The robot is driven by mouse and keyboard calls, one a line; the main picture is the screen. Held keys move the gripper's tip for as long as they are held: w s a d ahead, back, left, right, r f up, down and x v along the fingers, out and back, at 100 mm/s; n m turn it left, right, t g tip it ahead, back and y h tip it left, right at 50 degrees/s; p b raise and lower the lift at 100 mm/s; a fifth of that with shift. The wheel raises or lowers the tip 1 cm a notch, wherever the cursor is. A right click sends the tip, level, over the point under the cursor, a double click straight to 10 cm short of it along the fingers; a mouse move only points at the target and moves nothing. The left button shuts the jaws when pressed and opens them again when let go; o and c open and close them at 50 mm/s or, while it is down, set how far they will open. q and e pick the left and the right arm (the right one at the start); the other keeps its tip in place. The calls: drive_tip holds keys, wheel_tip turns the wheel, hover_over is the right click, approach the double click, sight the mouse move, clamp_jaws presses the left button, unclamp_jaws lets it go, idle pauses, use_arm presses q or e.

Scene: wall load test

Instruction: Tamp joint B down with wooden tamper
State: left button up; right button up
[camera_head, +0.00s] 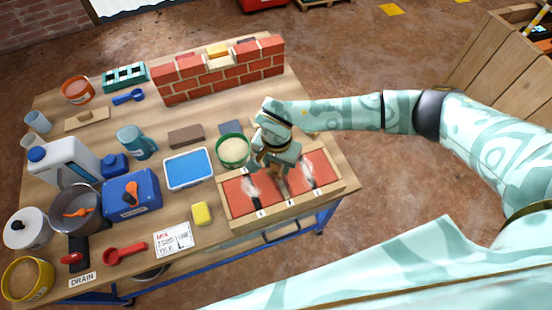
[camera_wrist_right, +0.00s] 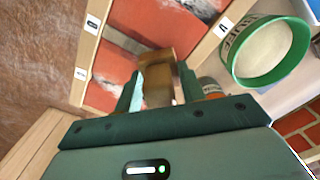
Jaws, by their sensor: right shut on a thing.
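A wooden tray (camera_head: 285,211) at the table's front right holds red bricks (camera_head: 238,202) with joints between them. Pale material lies at the left joint (camera_head: 250,189) and the right joint (camera_head: 306,174). My right gripper (camera_head: 279,172) is over the tray's middle, shut on the wooden tamper (camera_wrist_right: 158,82). The tamper's lower end is over the bricks near the middle joint; I cannot tell whether it touches. The gripper hides part of that joint. A label marked A (camera_wrist_right: 224,26) is on the tray's rim in the right wrist view. My left gripper is not in view.
A green-rimmed tub (camera_head: 234,151) of pale material stands close beside my right gripper. A low brick wall (camera_head: 220,74) stands at the back. A yellow sponge (camera_head: 202,213) and a blue tray (camera_head: 188,168) lie left of the wooden tray. The table's left side is crowded.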

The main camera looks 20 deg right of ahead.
drive_tip(key=shift+r, duration=0.1)
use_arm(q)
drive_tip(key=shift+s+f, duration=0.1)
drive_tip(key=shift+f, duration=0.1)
use_arm(e)
drive_tip(key=shift+f, duration=0.55)
idle(0.6)
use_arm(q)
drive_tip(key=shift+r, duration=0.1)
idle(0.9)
